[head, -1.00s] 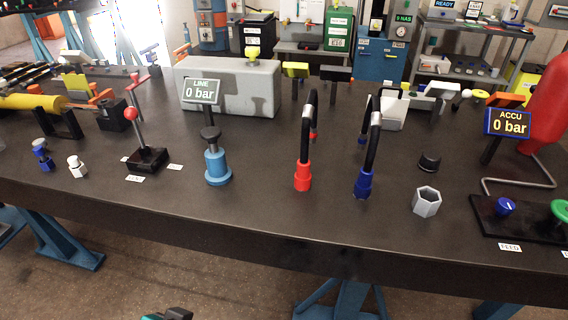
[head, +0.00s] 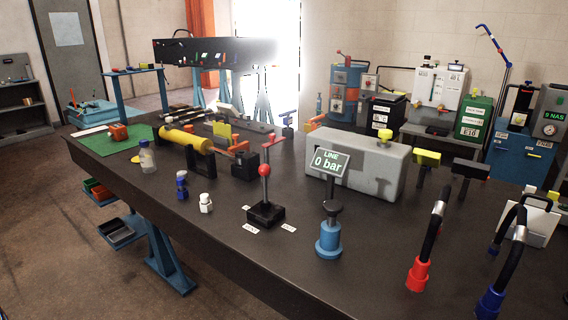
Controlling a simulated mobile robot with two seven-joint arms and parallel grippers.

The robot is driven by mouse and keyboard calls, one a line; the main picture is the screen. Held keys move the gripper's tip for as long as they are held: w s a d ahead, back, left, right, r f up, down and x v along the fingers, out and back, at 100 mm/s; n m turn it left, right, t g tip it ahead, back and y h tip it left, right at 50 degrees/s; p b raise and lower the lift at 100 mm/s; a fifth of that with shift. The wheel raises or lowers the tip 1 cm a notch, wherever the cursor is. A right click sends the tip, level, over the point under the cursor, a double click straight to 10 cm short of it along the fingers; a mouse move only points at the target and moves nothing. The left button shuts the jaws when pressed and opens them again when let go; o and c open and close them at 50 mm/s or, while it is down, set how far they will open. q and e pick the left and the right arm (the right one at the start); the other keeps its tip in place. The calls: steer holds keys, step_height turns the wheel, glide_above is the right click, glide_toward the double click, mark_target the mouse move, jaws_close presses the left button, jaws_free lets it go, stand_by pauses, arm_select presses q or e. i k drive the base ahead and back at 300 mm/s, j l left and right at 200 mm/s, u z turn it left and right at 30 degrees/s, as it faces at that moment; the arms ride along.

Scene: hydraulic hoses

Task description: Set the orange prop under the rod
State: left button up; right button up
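A yellow cylinder (head: 187,140) lies on a black stand on the left part of the dark bench. To its right, an orange piece (head: 238,147) shows beside a black block (head: 244,166). The rod is not clearly visible at this size. A small orange object (head: 118,131) sits on a green mat (head: 92,145) at the bench's far left end. I cannot tell which orange thing is the prop. Neither of my grippers is in view.
A red-knobbed lever (head: 264,171) on a black base stands in front of the cylinder. A clear bottle (head: 147,157), a blue fitting (head: 182,184) and a white fitting (head: 205,203) stand nearby.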

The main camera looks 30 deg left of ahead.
mark_target(244, 144)
steer(key=u, duration=1.35)
steer(key=i+j, duration=0.3)
steer(key=j, duration=0.15)
steer(key=i+j+z, duration=0.1)
steer(key=i+j, duration=0.2)
steer(key=i+j+z, duration=0.1)
steer(key=i+j, duration=0.15)
steer(key=j, duration=0.3)
steer(key=i+j, duration=0.25)
steer(key=j, duration=0.25)
steer(key=i+j+z, duration=0.1)
steer(key=i+j, duration=0.15)
steer(key=j, duration=0.2)
steer(key=i+j, duration=0.25)
steer(key=j, duration=0.25)
steer(key=i+j+z, duration=0.1)
steer(key=i+j, duration=0.15)
steer(key=j, duration=0.25)
steer(key=i+j, duration=0.2)
steer(key=j, duration=0.3)
steer(key=z, duration=0.05)
